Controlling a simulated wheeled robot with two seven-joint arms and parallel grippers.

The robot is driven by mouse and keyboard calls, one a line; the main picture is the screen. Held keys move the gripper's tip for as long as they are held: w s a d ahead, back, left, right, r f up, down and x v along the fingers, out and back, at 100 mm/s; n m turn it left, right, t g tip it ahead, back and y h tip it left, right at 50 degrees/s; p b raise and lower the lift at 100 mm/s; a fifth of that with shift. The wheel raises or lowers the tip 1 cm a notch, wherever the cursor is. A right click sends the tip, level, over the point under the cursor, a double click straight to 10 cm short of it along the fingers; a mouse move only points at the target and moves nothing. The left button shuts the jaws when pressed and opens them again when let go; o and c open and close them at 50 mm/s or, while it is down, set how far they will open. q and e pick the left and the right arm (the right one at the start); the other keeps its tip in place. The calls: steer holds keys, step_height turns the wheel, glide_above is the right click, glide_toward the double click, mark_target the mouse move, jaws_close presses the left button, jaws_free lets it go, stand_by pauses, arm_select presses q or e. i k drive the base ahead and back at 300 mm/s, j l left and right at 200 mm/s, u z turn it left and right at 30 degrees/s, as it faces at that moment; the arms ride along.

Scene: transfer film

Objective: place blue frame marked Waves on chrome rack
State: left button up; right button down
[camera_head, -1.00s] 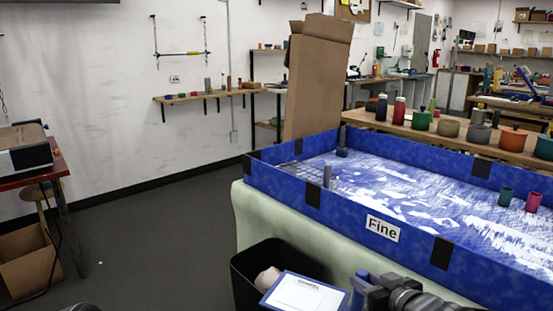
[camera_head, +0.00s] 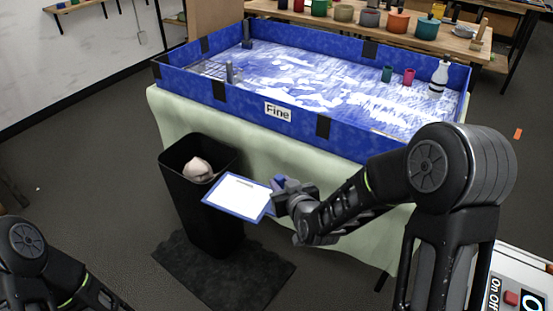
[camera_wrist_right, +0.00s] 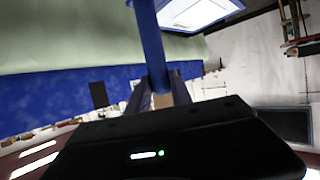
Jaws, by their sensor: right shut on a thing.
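A blue frame (camera_head: 238,197) with a white middle is in the head view, held out at the end of my right arm. Any writing on it is too small to read. My right gripper (camera_head: 279,195) is shut on the frame's right edge. The frame hangs in the air, beside and partly in front of the black bin. In the right wrist view a blue bar of the frame (camera_wrist_right: 152,42) runs up from the jaws, with its pale panel (camera_wrist_right: 195,10) above. A wire grid (camera_head: 212,69), possibly the chrome rack, lies in the blue-walled box's left corner. My left gripper is out of view.
The blue-walled box (camera_head: 245,107) marked Fine stands on a green-draped table. It holds green and red cups and a white bottle (camera_head: 439,76). A black bin (camera_head: 190,210) with a pale object inside stands in front. Dark floor is open at left.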

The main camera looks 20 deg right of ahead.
mark_target(215, 75)
steer(key=i+j+z, duration=0.1)
steer(key=i+j, duration=0.2)
steer(key=i+j+z, duration=0.1)
steer(key=i+j, duration=0.2)
steer(key=j, duration=0.2)
steer(key=i+j+z, duration=0.1)
steer(key=i+j, duration=0.2)
steer(key=j, duration=0.15)
steer(key=i+j, duration=0.25)
steer(key=j, duration=0.2)
steer(key=z, duration=0.05)
